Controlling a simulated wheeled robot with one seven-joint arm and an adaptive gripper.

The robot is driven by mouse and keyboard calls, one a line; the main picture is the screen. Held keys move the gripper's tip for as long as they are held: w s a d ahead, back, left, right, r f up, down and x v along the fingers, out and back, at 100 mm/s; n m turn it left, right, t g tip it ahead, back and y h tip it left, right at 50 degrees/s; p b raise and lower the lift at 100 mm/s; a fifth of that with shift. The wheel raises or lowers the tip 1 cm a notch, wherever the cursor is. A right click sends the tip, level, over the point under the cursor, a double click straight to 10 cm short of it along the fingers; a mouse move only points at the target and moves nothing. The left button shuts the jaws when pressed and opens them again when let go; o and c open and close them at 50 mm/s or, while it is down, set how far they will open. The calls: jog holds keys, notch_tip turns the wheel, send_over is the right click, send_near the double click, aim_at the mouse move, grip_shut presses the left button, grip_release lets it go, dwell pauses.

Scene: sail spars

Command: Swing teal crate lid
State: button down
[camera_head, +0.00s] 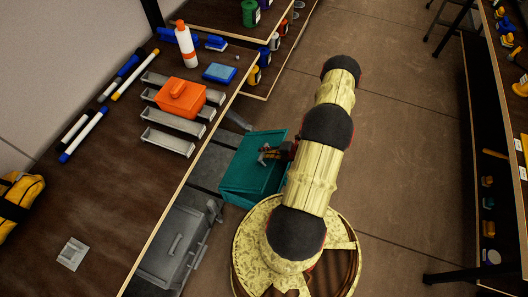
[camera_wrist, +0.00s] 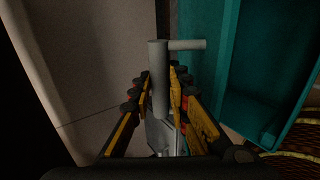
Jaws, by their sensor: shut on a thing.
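The teal crate (camera_head: 238,186) sits low beside the workbench, left of my arm in the head view. In the wrist view a teal panel (camera_wrist: 260,60) with a raised edge fills the right side. I cannot tell for sure which teal part is the lid or how far it is swung. My gripper (camera_head: 270,154) is over the crate. In the wrist view its yellow-and-black fingers (camera_wrist: 159,88) are shut around a grey rod handle (camera_wrist: 158,65), which has a short crossbar pointing right toward the teal panel. My arm hides part of the crate's right side.
A grey case (camera_head: 178,250) with a handle stands in front of the crate. The floor (camera_head: 405,140) right of my arm is clear up to the shelf at right.

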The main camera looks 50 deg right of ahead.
jog(key=shift+s+a+f, duration=0.1)
jog(key=shift+s+d+f+b, duration=0.2)
jog(key=shift+s+f+b, duration=0.35)
jog(key=shift+f, duration=0.2)
jog(key=shift+s+d+f+b, duration=0.15)
jog(key=shift+s+f+b, duration=0.4)
jog(key=shift+f, duration=0.15)
jog(key=shift+s+d+f+b, duration=0.2)
jog(key=shift+s+f+b, duration=0.35)
jog(key=shift+f, duration=0.2)
jog(key=c, duration=1.6)
grip_release()
jog(key=shift+s+r, duration=0.1)
jog(key=shift+d, duration=0.1)
jog(key=v, duration=1.2)
